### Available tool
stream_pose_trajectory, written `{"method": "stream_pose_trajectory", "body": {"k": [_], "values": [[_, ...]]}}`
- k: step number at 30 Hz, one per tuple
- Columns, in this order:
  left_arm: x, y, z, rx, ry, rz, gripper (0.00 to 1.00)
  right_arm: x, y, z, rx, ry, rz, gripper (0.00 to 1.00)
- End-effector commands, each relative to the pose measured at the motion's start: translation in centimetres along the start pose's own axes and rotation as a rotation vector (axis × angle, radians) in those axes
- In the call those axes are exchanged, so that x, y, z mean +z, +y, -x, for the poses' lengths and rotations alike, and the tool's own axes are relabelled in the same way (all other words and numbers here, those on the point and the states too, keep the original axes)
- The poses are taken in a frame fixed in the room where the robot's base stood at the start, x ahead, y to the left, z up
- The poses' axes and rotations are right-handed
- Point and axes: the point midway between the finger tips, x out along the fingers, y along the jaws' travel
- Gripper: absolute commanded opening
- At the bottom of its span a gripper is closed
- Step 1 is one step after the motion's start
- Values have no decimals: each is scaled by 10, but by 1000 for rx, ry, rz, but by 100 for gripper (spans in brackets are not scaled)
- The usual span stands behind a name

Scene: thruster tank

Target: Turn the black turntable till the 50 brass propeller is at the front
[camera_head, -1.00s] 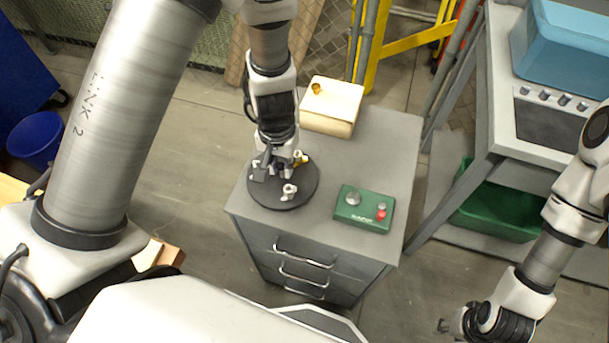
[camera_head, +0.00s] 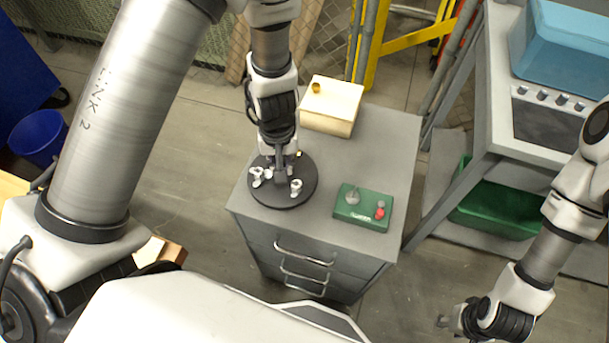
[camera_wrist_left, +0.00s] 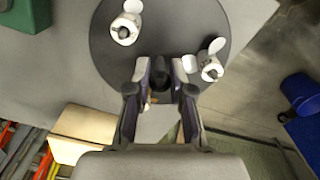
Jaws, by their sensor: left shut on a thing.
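The black turntable (camera_head: 309,184) lies on top of the grey drawer cabinet. My left gripper (camera_head: 280,176) points down over it, shut on a dark upright peg (camera_wrist_left: 160,76) on the disc. A pale propeller (camera_head: 257,177) stands at the disc's left side. Another pale propeller (camera_head: 296,188) stands at its front right. In the left wrist view they show at the right (camera_wrist_left: 210,68) and upper left (camera_wrist_left: 125,27). A small brass-coloured bit shows behind the gripper, mostly hidden; I cannot read any number. My right gripper (camera_head: 446,322) hangs low at the right, its jaws unclear.
A green control box (camera_head: 364,207) with a red button sits right of the turntable on the cabinet (camera_head: 390,150). A cream box (camera_head: 331,107) stands behind. A grey bench with a blue case (camera_head: 565,45) is at the right. A blue bin (camera_head: 38,138) is at the left.

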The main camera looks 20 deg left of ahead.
Motion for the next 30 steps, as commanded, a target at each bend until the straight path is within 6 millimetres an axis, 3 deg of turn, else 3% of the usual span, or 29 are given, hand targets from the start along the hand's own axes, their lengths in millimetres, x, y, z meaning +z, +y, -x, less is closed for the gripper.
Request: {"method": "stream_pose_trajectory", "body": {"k": [6, 17, 24, 30], "values": [[1, -1, 0, -2, -3, 208, 0, 0, 0, 8, 0, 0, 0, 40], [1, 0, 0, -1, -2, 260, 0, 0, 0, 9, 0, 0, 0, 40], [1, 0, 1, -2, -3, 492, 0, 0, 0, 17, 0, 0, 0, 40], [1, 0, -1, -1, -2, 544, 0, 0, 0, 17, 0, 0, 0, 40]]}}
